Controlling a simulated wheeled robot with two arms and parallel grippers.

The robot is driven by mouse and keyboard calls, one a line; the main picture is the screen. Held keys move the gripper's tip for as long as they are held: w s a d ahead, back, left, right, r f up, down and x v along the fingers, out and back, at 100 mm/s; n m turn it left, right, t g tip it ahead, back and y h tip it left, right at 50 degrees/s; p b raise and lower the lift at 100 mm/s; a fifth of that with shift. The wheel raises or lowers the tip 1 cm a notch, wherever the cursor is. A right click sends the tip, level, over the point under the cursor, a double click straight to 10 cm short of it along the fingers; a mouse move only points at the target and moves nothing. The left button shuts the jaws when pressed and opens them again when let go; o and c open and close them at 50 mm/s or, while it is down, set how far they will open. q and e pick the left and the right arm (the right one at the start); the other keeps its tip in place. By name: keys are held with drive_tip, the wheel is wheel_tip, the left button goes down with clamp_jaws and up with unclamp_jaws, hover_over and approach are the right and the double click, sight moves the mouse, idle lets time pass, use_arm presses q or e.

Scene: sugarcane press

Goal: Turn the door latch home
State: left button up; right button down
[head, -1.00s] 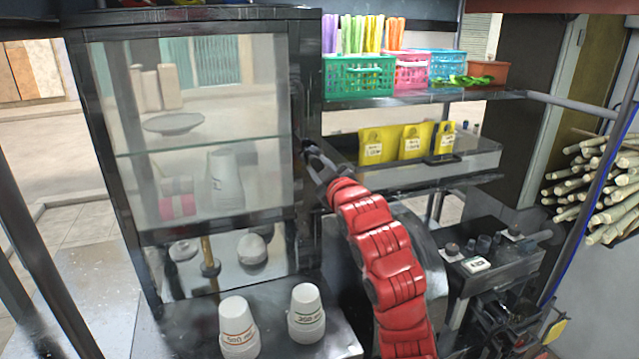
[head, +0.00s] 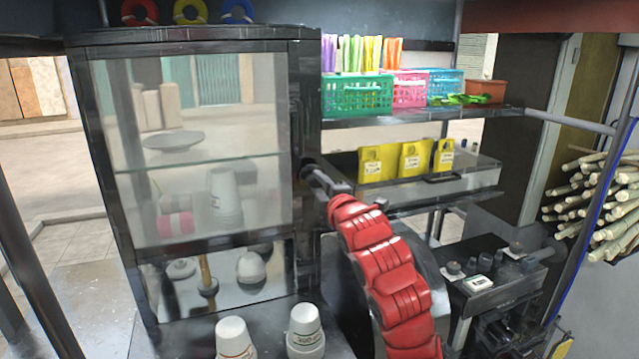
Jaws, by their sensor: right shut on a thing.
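The glass-fronted cabinet door (head: 215,215) has a dark frame and looks closed. The door latch is at the door's right side, small and dark, mostly hidden by my right gripper (head: 311,173). My right arm, in red covers, comes up from the lower right. Its gripper is at the cabinet's right frame, shut on what seems to be the latch. The latch's exact angle cannot be made out. My left gripper is not in view.
Stacked paper cups (head: 306,330) stand in front of the cabinet. To the right are a shelf with a green basket (head: 358,96), and a tray (head: 475,178) with yellow packets. Sugarcane stalks (head: 590,205) lie at far right. Coloured rings (head: 188,11) show above the cabinet.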

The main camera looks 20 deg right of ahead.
drive_tip(key=shift+n, duration=0.6)
drive_tip(key=c, duration=0.6)
unclamp_jaws()
drive_tip(key=shift+s, duration=0.1)
